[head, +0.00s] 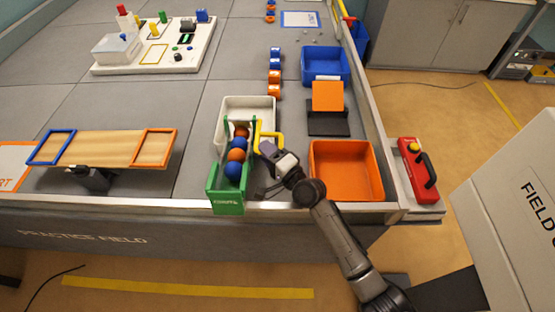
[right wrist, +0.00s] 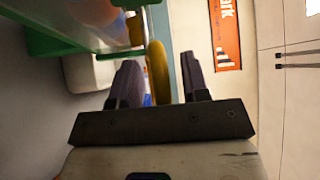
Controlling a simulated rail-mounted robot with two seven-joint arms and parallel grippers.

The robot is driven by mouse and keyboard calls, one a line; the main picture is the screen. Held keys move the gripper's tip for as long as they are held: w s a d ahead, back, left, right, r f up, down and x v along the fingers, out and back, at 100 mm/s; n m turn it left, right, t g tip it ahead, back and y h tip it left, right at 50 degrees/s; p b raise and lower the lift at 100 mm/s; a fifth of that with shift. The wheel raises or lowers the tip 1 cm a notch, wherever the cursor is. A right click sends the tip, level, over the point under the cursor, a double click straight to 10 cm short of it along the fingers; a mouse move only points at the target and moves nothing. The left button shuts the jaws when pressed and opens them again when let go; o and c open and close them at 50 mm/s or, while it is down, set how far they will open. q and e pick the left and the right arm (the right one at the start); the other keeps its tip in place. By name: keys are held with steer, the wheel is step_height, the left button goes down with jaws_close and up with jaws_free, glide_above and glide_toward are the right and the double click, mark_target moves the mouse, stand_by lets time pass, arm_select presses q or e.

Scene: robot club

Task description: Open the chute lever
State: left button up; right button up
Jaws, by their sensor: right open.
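The green chute (head: 228,197) stands near the front edge of the field table and holds a row of orange and blue balls (head: 236,155). The yellow chute lever (head: 270,134) sticks out from the chute's right side. My right gripper (head: 268,148) is at the lever, right of the chute. In the right wrist view, the yellow lever (right wrist: 158,72) lies between the two dark fingertips of the open right gripper (right wrist: 162,80), nearer the left finger. A gap shows on the lever's right side; contact on the left is unclear. My left gripper is not in view.
An orange bin (head: 346,184) stands close right of my right gripper. A white tray (head: 262,103) sits behind the chute. A wooden seesaw board (head: 105,148) lies left. A red box (head: 416,170) is beyond the table's right edge. Open table lies between seesaw and chute.

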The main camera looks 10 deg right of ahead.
steer(key=p+v, duration=0.1)
steer(key=v, duration=1.2)
steer(key=shift+s+p, duration=0.25)
steer(key=shift+p, duration=0.15)
steer(key=shift+d, duration=0.1)
